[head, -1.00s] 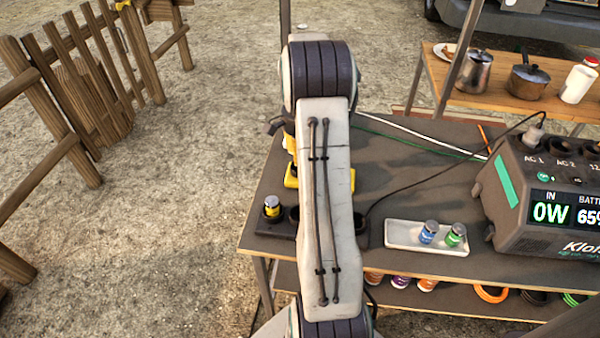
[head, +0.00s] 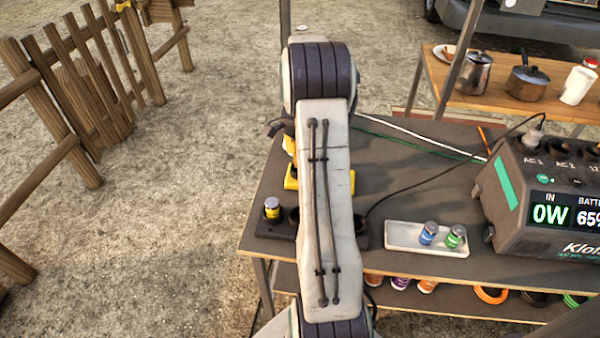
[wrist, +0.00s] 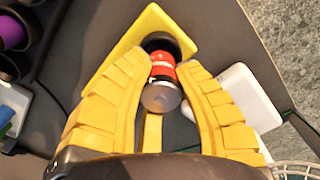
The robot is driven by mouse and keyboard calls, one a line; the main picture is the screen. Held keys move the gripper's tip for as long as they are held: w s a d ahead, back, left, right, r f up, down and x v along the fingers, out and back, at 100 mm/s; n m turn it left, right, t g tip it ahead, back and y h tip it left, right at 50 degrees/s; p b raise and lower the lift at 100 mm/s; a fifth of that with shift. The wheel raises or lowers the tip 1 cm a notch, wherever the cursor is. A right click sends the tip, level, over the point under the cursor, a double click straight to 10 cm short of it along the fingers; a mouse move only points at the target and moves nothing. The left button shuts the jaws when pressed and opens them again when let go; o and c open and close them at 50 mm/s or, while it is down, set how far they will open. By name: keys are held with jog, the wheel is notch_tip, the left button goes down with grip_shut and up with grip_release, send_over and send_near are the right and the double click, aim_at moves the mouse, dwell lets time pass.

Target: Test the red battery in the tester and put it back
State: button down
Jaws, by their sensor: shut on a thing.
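In the wrist view the red battery (wrist: 163,70) with its silver end is between the yellow fingers of my gripper (wrist: 160,84), which is shut on it. The yellow tester (wrist: 112,75) lies beneath, with a dark round socket (wrist: 160,42) right by the battery's far end. I cannot tell whether that end is inside the socket or above it. In the head view my arm hides the battery and most of the tester (head: 291,180). The dark battery holder (head: 262,228) has a yellow battery (head: 271,207) at its left and a dark open hole beside it.
A white tray (head: 400,246) holds a blue battery (head: 429,233) and a green battery (head: 456,236). The power station (head: 510,225) stands at the right. Cables cross the tabletop (head: 420,185). A white object (wrist: 245,97) lies beside the tester in the wrist view.

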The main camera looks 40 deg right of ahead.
jog(key=shift+f+b, duration=0.95)
jog(key=shift+f, duration=0.6)
jog(key=c, duration=1)
grip_release()
jog(key=shift+o, duration=0.2)
notch_tip(320, 180, up, 10)
jog(key=shift+r, duration=1.05)
jog(key=shift+a, duration=0.1)
